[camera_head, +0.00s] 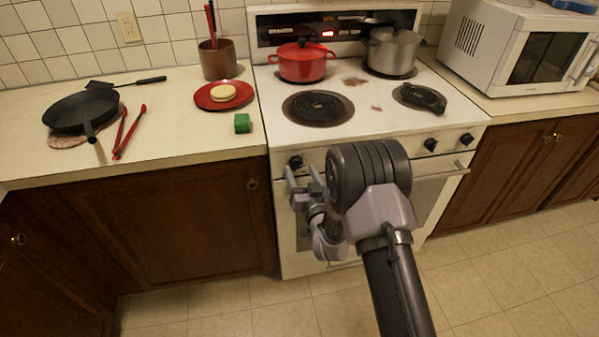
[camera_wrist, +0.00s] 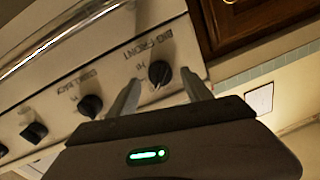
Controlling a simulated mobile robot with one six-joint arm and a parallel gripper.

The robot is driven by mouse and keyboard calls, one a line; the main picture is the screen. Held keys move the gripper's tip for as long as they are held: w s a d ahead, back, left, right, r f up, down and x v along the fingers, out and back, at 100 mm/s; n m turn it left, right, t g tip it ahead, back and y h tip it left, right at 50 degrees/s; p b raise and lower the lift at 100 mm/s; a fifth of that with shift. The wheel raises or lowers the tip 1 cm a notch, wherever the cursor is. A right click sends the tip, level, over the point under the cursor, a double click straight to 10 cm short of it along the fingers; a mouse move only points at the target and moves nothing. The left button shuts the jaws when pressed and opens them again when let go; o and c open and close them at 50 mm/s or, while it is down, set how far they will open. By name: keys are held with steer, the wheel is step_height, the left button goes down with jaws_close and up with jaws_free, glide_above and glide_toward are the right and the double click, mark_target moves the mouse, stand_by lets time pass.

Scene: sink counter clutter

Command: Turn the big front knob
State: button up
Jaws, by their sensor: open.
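The big front knob (camera_head: 296,162) is the black dial at the left end of the stove's front panel. In the wrist view the knob (camera_wrist: 159,72) has a "BIG FRONT" label beside it. My gripper (camera_head: 303,177) is open in front of the stove panel, just below this knob in the head view. In the wrist view my gripper (camera_wrist: 161,90) has one finger on each side of the knob's outline. I cannot tell whether either finger touches it. My arm hides part of the panel in the head view.
A neighbouring black knob (camera_wrist: 90,106) sits along the panel, with more beyond. The oven handle (camera_head: 440,174) juts out below the panel. A red pot (camera_head: 302,64) and a steel pot (camera_head: 391,52) stand on the stove. A green block (camera_head: 242,123) lies on the left counter.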

steer(key=shift+x, duration=0.85)
jaws_close()
steer(key=shift+n, duration=0.4)
steer(key=n, duration=0.3)
steer(key=shift+n, duration=0.3)
steer(key=shift+n+g+h, duration=0.3)
steer(key=shift+n, duration=1.8)
